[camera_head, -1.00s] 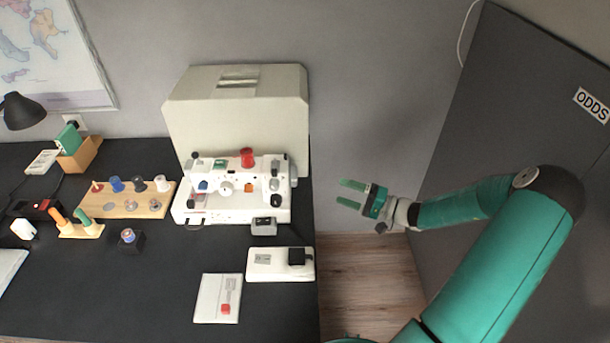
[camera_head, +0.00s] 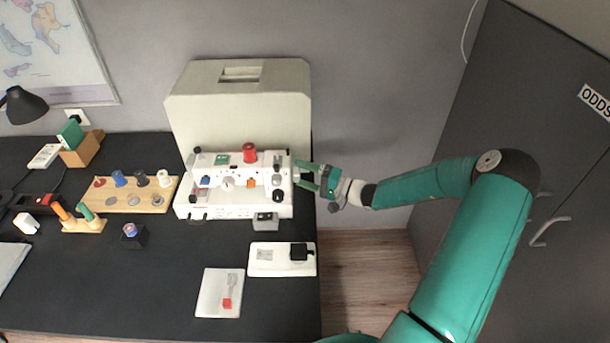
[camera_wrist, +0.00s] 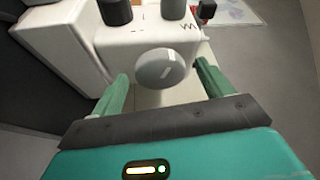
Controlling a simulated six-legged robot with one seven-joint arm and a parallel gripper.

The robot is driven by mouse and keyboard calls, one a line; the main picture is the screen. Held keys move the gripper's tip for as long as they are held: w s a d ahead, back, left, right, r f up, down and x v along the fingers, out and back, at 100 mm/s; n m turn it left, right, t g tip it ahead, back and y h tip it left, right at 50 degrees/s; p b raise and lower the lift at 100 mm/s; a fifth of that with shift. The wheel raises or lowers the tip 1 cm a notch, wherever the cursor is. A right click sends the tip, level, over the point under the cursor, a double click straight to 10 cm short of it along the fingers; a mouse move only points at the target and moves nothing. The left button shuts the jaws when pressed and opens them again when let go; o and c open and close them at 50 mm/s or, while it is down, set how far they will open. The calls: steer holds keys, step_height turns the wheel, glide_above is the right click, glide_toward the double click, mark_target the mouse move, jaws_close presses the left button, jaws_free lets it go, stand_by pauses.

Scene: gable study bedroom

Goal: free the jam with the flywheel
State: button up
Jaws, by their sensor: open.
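The white sewing machine (camera_head: 235,207) stands at the right end of the black desk, a red spool (camera_head: 249,153) on top. In the wrist view its round grey flywheel (camera_wrist: 160,68) sticks out from the end face. My gripper (camera_head: 304,175) is at the machine's right end in the head view, fingers pointing left. Its green fingers are open, one on each side of the flywheel in the wrist view, with a gap on both sides. I cannot tell how far they reach over it. In the head view the flywheel is hard to make out near the fingertips. No jam shows.
A cream case (camera_head: 238,105) stands behind the machine. A wooden spool board (camera_head: 130,197) lies left of it. A small grey box (camera_head: 265,222), a white plate with a black block (camera_head: 268,262) and a white card (camera_head: 212,295) lie in front. Open space lies right of the desk.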

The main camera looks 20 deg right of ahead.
steer(key=c, duration=1)
steer(key=shift+m, duration=0.3)
steer(key=m+g, duration=0.3)
steer(key=m, duration=0.2)
steer(key=w+r+m+g, duration=0.1)
steer(key=m+g, duration=0.2)
steer(key=m, duration=0.3)
steer(key=m+g, duration=0.3)
steer(key=m, duration=0.3)
steer(key=shift+w+d+r, duration=0.2)
steer(key=shift+w+d, duration=0.05)
steer(key=shift+d, duration=0.15)
stand_by(0.4)
